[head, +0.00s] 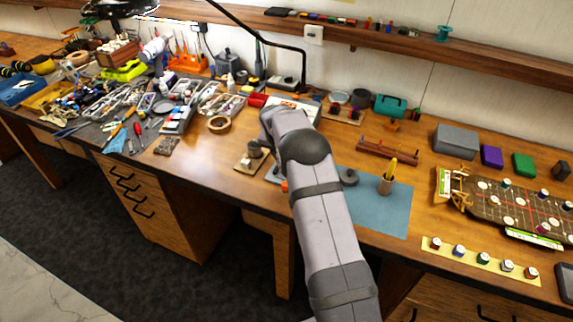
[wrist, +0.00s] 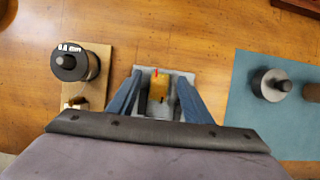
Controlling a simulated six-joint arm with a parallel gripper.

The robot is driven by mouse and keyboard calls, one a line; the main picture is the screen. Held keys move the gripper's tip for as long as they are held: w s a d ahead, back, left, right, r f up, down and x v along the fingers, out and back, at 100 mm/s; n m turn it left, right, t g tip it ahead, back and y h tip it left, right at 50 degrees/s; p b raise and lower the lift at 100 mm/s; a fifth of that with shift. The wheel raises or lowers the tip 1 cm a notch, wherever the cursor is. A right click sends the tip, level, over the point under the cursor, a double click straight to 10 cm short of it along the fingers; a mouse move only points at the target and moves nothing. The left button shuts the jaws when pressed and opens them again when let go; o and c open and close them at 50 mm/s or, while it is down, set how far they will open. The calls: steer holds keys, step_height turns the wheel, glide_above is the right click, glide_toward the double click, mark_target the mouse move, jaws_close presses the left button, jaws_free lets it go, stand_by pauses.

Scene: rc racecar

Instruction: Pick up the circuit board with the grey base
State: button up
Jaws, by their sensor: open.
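The circuit board with the grey base (wrist: 148,71) lies on the wooden bench in the wrist view. It carries an orange-yellow block (wrist: 159,86) with a small red part at its top. My gripper (wrist: 161,76) is open, with one blue finger on each side of the block, over the grey base. I cannot tell whether the fingers touch the base. In the head view only a small part of the grey base (head: 272,174) shows beside my arm, and my gripper is hidden behind the arm.
A wooden base (wrist: 98,64) with a dark cylinder (wrist: 75,62) stands close on the left. A blue mat (wrist: 242,110) with a round grey weight (wrist: 270,84) lies to the right. Bare wood separates them. Several tools and parts crowd the bench's left in the head view.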

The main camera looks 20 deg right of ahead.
steer(key=c, duration=1.1)
steer(key=shift+r, duration=0.1)
step_height(320, 180, up, 10)
steer(key=b, duration=0.2)
steer(key=shift+b, duration=0.4)
